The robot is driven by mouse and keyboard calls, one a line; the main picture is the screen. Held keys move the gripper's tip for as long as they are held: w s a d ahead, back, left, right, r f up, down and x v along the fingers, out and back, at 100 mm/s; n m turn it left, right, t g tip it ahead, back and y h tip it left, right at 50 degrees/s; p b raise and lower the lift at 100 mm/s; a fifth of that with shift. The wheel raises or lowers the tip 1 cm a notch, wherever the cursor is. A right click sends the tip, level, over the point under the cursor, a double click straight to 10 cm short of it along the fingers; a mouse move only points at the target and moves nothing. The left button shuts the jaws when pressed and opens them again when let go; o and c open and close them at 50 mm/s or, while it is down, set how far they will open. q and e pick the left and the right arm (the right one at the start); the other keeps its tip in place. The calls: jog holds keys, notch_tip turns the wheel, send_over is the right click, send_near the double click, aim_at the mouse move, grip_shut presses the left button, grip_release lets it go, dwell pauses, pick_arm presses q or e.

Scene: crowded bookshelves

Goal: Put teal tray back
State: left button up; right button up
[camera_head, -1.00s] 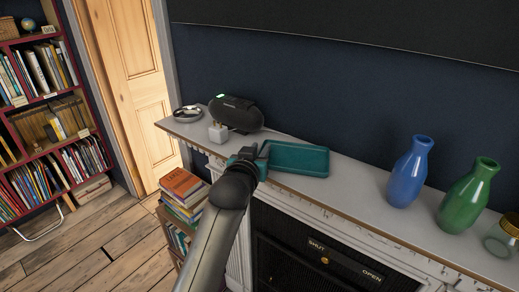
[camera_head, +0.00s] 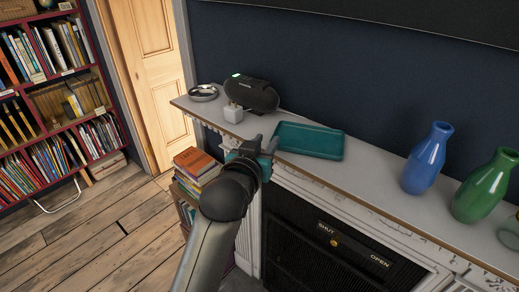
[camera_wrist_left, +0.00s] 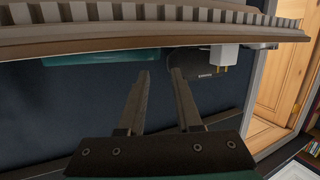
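The teal tray (camera_head: 308,141) lies flat on the white mantel shelf (camera_head: 375,171), between the black speaker and the blue vase. Its teal edge also shows at the upper left of the left wrist view (camera_wrist_left: 100,59), which looks upside down. My left gripper (camera_head: 263,144) is at the mantel's front edge, just left of the tray and apart from it. In the left wrist view its two fingers (camera_wrist_left: 161,77) are spread with nothing between them. My right gripper is not in view.
A black speaker (camera_head: 250,93), a white plug-like block (camera_head: 233,114) and a round dish (camera_head: 203,92) stand left of the tray. A blue vase (camera_head: 427,160) and a green vase (camera_head: 484,187) stand to its right. Stacked books (camera_head: 199,163) are below the mantel's left end.

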pick_arm(q)
jog(key=shift+v, duration=2.15)
notch_tip(320, 180, down, 20)
jog(key=s+g+y, duration=0.1)
jog(key=s+g, duration=0.1)
jog(key=g, duration=0.2)
jog(key=s+a+f+g, duration=0.1)
jog(key=s+a+f, duration=0.15)
jog(key=f, duration=0.35)
jog(key=s+a+f+g+y, duration=0.1)
jog(key=s+f+g, duration=0.1)
jog(key=s+f, duration=0.35)
jog(key=s+a+f+g, duration=0.1)
jog(key=s+f, duration=0.1)
jog(key=f, duration=0.5)
jog(key=s+a+f+g, duration=0.2)
jog(key=s+f, duration=0.4)
jog(key=s, duration=0.5)
jog(key=s+a+f+g+y, duration=0.1)
jog(key=s+a+f, duration=0.4)
jog(key=s, duration=0.6)
jog(key=s+a+f+g, duration=0.3)
jog(key=s+f, duration=0.4)
jog(key=s, duration=0.3)
jog(key=shift+s+a+y, duration=0.4)
jog(key=shift+a, duration=0.1)
jog(key=shift+f, duration=0.25)
